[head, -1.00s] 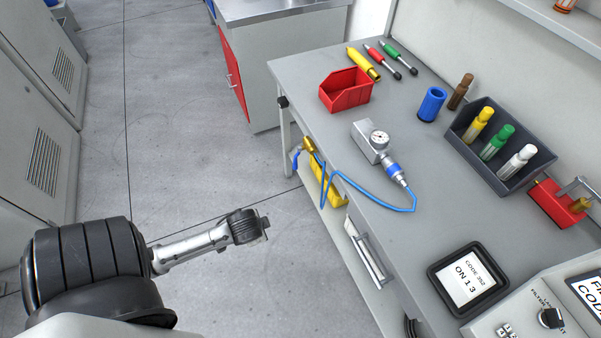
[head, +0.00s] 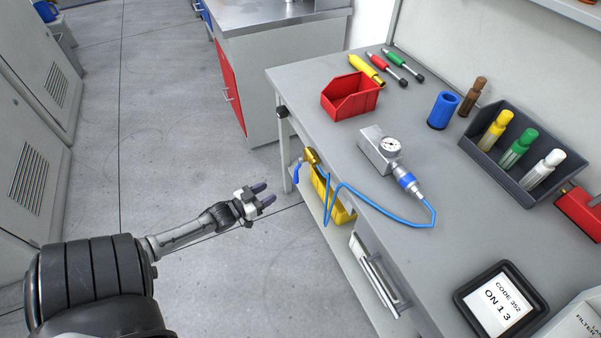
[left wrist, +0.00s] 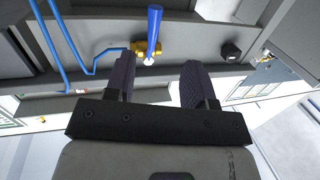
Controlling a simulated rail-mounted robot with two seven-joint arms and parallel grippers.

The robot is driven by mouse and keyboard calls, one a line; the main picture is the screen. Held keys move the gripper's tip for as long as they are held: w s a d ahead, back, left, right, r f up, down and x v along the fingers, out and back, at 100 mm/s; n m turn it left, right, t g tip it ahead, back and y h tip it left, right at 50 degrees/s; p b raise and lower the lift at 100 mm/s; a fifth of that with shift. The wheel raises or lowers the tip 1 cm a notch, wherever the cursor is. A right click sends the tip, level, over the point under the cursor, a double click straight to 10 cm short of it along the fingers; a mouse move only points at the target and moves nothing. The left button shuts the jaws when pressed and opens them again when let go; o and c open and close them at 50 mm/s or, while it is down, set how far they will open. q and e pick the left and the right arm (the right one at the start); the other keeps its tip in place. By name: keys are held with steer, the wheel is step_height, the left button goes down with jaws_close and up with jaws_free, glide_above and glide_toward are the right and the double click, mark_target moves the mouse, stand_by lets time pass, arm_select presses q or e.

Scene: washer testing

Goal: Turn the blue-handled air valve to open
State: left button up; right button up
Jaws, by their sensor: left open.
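The air valve is a brass body (head: 311,157) with a blue handle (head: 297,172), mounted at the left end of the bench, under its top edge. A blue hose (head: 345,186) runs from it up to the gauge unit on the bench. In the left wrist view the blue handle (left wrist: 154,32) stands out from the brass valve body (left wrist: 147,47), ahead of and between my fingers. My left gripper (head: 265,194) is open and empty, to the left of and below the valve, apart from it. It also shows in the left wrist view (left wrist: 158,82). My right gripper is out of view.
The grey bench (head: 400,255) holds a gauge unit (head: 380,150), a red bin (head: 350,98) and a dark rack of bottles (head: 520,160). A yellow bin (head: 335,205) sits on the lower shelf below the valve. The floor left of the bench is clear.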

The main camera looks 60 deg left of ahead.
mark_target(298, 175)
arm_select(q)
steer(key=shift+t, duration=0.5)
steer(key=w+b, duration=0.1)
steer(key=w, duration=0.3)
steer(key=w+b, duration=0.2)
steer(key=w, duration=0.2)
steer(key=w+r+b, duration=0.1)
steer(key=w+b, duration=0.1)
steer(key=w, duration=0.2)
steer(key=shift+w+a, duration=0.3)
steer(key=shift+w, duration=0.65)
steer(key=shift+c, duration=0.5)
steer(key=c, duration=0.7)
jaws_close()
